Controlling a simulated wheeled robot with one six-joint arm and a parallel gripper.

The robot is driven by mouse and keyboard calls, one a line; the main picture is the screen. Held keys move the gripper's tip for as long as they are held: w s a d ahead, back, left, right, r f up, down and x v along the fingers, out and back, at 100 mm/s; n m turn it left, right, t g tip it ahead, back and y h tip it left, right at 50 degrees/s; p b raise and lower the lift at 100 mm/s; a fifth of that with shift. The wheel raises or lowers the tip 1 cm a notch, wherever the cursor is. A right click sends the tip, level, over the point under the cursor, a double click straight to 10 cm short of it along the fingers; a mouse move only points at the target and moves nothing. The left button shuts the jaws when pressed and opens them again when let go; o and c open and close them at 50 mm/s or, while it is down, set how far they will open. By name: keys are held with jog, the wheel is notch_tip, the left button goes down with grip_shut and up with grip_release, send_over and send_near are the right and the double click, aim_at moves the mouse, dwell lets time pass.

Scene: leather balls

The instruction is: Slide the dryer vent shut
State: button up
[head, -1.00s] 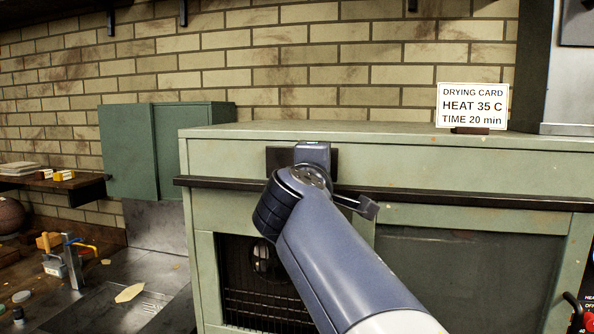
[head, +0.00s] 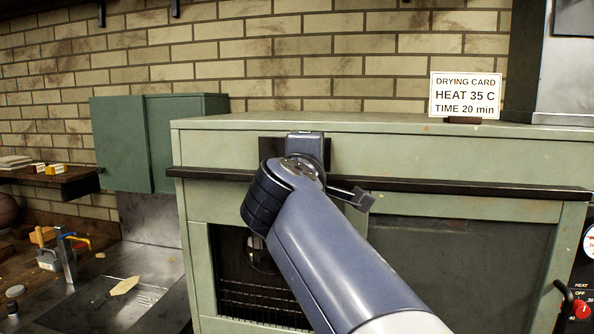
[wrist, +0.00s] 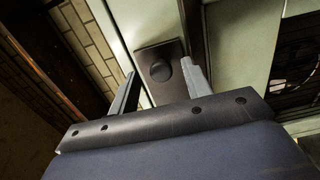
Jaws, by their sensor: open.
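The dryer is a pale green cabinet (head: 196,215) with a barred opening at lower left. A dark plate (head: 268,150) sits on its upper front, largely covered by my arm. In the wrist view this dark plate (wrist: 150,54) carries a round dark knob (wrist: 161,71), which I take to be the vent's slide. My gripper (wrist: 159,67) is open, with one finger on each side of the knob as seen there. I cannot tell whether either finger touches it. In the head view my fingers are hidden behind my own wrist.
A dark rail (head: 470,188) runs across the dryer's front. A drying card (head: 465,96) stands on top at right. A red dial (head: 581,309) is at the right edge. A green wall cabinet (head: 120,145) and a workbench with tools (head: 62,258) are at left.

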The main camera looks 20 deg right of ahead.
jog(key=b+v, duration=0.2)
jog(key=v, duration=0.7)
jog(key=shift+s, duration=0.15)
dwell(0.4)
jog(key=p+x, duration=0.2)
jog(key=x, duration=0.8)
jog(key=shift+w+p, duration=0.35)
jog(key=shift+w, duration=0.1)
jog(key=shift+s+d, duration=0.1)
